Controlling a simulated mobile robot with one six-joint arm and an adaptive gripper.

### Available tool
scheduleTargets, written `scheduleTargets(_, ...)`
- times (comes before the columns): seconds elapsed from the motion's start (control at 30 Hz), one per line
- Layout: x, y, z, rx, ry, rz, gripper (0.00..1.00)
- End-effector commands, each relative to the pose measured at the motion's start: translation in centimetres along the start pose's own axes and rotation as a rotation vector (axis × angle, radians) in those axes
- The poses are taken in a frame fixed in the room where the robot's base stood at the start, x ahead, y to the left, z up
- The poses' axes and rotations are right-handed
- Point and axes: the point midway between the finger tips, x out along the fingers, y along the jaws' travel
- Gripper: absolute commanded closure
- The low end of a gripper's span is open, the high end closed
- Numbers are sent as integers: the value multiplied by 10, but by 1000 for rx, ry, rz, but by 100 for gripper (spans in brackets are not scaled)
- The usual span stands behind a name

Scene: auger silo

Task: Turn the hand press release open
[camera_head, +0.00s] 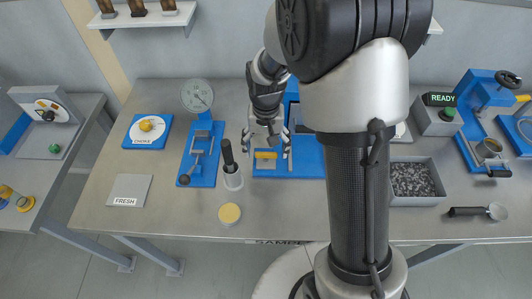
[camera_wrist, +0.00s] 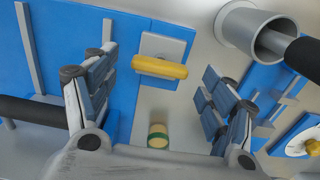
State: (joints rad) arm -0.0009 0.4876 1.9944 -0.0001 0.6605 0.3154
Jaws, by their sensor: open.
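A yellow bar handle (camera_head: 265,155) sits on a small grey plate on a blue base (camera_head: 308,160); it appears to be the hand press release. In the wrist view the yellow handle (camera_wrist: 160,67) lies crosswise, slightly tilted, on its grey plate (camera_wrist: 178,47). My gripper (camera_head: 268,149) points down over the handle. In the wrist view my gripper (camera_wrist: 157,82) is open, one finger on each side of the handle, with clear gaps and nothing held. My arm hides much of the press behind it.
A metal cup (camera_head: 233,180) with a black-handled tool stands close left of the handle. A round yellow-topped tin (camera_head: 229,213) stands nearer the front edge. A lever stand with a dial gauge (camera_head: 197,95) is further left. A tray of dark granules (camera_head: 412,178) is right.

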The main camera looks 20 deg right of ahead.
Motion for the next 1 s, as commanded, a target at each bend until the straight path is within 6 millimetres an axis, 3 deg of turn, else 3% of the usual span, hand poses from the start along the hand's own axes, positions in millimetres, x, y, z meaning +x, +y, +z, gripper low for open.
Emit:
scheduleTargets(0.13,16,0,0,0,-1,0,23)
scheduleTargets(0.5,18,0,0,0,1,0,24)
scheduleTargets(1.0,18,0,0,0,1,0,57)
